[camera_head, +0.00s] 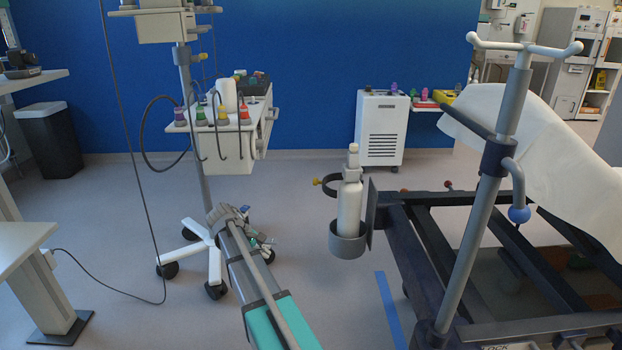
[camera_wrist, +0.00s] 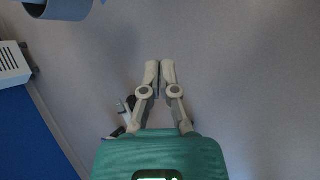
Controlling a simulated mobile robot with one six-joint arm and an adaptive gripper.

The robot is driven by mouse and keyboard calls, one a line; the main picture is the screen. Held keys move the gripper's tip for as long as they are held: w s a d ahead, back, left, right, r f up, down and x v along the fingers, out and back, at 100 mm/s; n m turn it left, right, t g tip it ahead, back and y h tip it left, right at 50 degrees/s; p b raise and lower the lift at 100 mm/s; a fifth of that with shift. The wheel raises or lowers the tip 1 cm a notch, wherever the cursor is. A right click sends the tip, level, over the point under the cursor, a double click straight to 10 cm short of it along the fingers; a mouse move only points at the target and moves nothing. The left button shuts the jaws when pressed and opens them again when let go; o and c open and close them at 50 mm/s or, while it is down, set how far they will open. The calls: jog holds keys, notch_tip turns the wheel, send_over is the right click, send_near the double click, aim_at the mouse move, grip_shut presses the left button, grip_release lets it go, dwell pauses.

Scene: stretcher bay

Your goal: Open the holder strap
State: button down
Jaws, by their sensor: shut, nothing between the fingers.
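The holder is a grey cup (camera_head: 348,242) on the stretcher's near left end, with a white bottle (camera_head: 349,208) upright in it. My gripper (camera_wrist: 159,64) is shut and empty in the wrist view, over bare floor. A grey-blue rounded part, likely the holder cup (camera_wrist: 60,8), is cut off at the wrist view's top left, apart from my fingers. In the head view my arm ends left of the holder.
The stretcher frame (camera_head: 430,240) and a grey pole (camera_head: 478,220) stand right of the holder. A wheeled stand (camera_head: 202,250) is behind my arm. A white vented cabinet (camera_head: 381,127) stands at the blue wall. Floor between my arm and the holder is clear.

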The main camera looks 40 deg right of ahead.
jog(key=s+a+r+m+t+y+p, duration=0.1)
jog(key=s+a+m+t+y+p, duration=0.15)
jog(key=s+a, duration=0.7)
jog(key=s+a+r+m+t+y+p, duration=0.15)
jog(key=s+a+y+p, duration=0.35)
jog(key=a, duration=0.8)
jog(key=w+d+t+h+b, duration=0.1)
jog(key=w+d+h+b, duration=0.3)
jog(key=d, duration=0.5)
jog(key=w+d+t+h+b, duration=0.1)
jog(key=w+d+h+b, duration=0.15)
jog(key=w+d, duration=0.45)
jog(key=w+d+r+n+t+h+b, duration=0.1)
jog(key=w+d+r+h, duration=0.1)
jog(key=d, duration=0.5)
jog(key=w+d+r+n+t+h+b, duration=0.2)
jog(key=w+d+r+h, duration=0.1)
jog(key=d, duration=0.5)
jog(key=w+d+r+n+t+h+b, duration=0.1)
jog(key=w+d+r+n+h+b, duration=0.1)
jog(key=w+d+h, duration=0.2)
jog(key=shift+w+d+r+t+h, duration=0.15)
jog(key=shift+d+r+t+h, duration=0.2)
jog(key=shift+d, duration=1.4)
jog(key=b+x, duration=0.1)
jog(key=x, duration=1.3)
jog(key=shift+w+a+r, duration=0.1)
jog(key=shift+w, duration=0.05)
